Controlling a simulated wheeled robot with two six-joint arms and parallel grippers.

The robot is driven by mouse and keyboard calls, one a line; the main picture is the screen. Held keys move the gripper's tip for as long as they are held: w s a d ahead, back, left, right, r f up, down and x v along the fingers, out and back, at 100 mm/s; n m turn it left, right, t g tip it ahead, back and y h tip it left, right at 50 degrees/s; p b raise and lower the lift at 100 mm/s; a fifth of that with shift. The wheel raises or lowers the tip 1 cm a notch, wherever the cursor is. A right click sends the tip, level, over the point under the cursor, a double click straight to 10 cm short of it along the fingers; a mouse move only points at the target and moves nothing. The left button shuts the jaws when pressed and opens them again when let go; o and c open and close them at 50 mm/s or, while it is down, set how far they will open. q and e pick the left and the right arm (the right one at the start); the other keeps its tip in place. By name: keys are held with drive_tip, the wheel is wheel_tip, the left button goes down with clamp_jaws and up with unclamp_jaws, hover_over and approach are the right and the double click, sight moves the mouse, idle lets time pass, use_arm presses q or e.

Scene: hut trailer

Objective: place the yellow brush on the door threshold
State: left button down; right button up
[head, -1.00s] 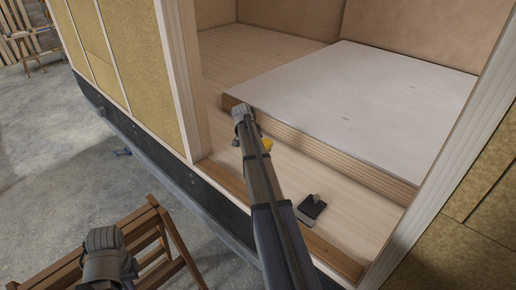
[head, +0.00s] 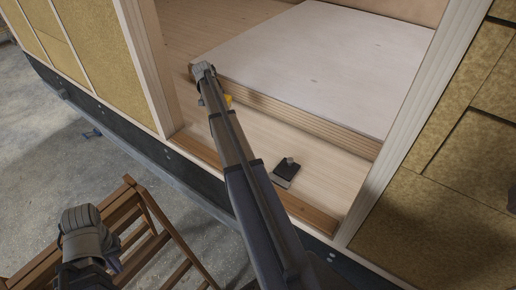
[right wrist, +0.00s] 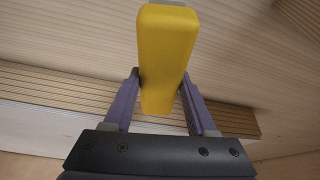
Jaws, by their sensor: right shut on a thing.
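The yellow brush (right wrist: 166,60) is a yellow block between the two purple fingers of my right gripper (right wrist: 160,88), which is shut on it. In the head view a small yellow part of the brush (head: 228,99) shows beside my right wrist, inside the doorway near the raised platform's edge. The rest is hidden by my arm. The door threshold (head: 312,214) is a brown wooden strip along the bottom of the doorway; my right arm crosses above it. My left gripper (head: 113,265) is at the lower left outside, mostly hidden by its wrist, so its opening cannot be seen.
A dark flat tool with a grey knob (head: 288,168) lies on the hut floor just inside the threshold. A white-topped platform (head: 330,60) rises behind. Pale door posts (head: 405,120) flank the opening. A brown wooden rack (head: 160,235) stands outside beneath my left arm.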

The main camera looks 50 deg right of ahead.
drive_tip(key=w+n, duration=0.2)
drive_tip(key=w, duration=0.4)
drive_tip(key=shift+t, duration=0.3)
drive_tip(key=f+b, duration=0.9)
drive_tip(key=b, duration=0.1)
drive_tip(key=shift+d+f, duration=0.25)
drive_tip(key=shift+f, duration=0.05)
drive_tip(key=shift+r, duration=0.15)
drive_tip(key=o, duration=1.3)
drive_tip(key=p+v, duration=1.1)
drive_tip(key=v, duration=0.1)
drive_tip(key=shift+s+d+r, duration=0.1)
drive_tip(key=shift+d, duration=0.1)
